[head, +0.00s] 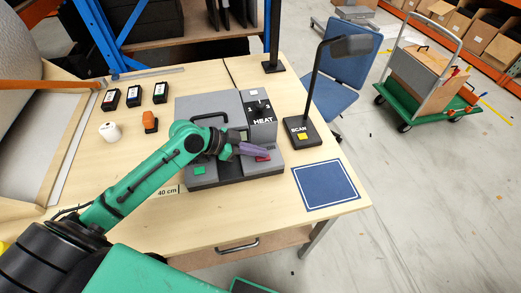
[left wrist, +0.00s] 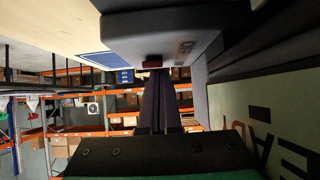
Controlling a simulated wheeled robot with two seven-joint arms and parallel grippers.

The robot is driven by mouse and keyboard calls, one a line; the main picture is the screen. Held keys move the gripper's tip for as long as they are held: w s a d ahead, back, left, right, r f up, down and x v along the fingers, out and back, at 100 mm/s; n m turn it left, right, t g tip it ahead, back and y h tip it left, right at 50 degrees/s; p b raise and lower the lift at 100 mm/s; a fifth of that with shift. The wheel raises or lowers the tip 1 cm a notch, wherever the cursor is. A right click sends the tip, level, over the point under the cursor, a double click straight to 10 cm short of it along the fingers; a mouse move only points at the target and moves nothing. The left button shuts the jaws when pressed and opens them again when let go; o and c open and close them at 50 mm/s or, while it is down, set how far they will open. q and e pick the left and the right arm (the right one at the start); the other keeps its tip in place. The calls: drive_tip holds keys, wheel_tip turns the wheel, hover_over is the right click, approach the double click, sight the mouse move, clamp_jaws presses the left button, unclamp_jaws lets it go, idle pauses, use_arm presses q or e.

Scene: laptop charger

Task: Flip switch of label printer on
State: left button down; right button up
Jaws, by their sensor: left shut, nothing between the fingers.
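The label printer (head: 222,108) is a grey machine on the wooden table, with a "HEAT" panel and a green button (head: 200,171) on its front. The fingers partly cover the switch. My right gripper is not in view.
Black cartridges (head: 134,96), an orange item (head: 150,121) and a white roll (head: 110,132) lie on the left.

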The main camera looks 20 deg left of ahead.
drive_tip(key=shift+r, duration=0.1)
use_arm(q)
drive_tip(key=r+p, duration=0.4)
drive_tip(key=shift+w+d+r, duration=0.25)
drive_tip(key=shift+d+r, duration=0.05)
drive_tip(key=shift+s+a+r+b, duration=0.15)
drive_tip(key=shift+s+a+b, duration=0.15)
drive_tip(key=shift+a+b, duration=0.25)
drive_tip(key=s+a+r+b, duration=0.2)
drive_tip(key=a+r, duration=0.1)
drive_tip(key=r, duration=0.4)
drive_tip(key=shift+s+a+r, duration=0.2)
drive_tip(key=shift+s+a, duration=0.05)
drive_tip(key=shift+a, duration=0.05)
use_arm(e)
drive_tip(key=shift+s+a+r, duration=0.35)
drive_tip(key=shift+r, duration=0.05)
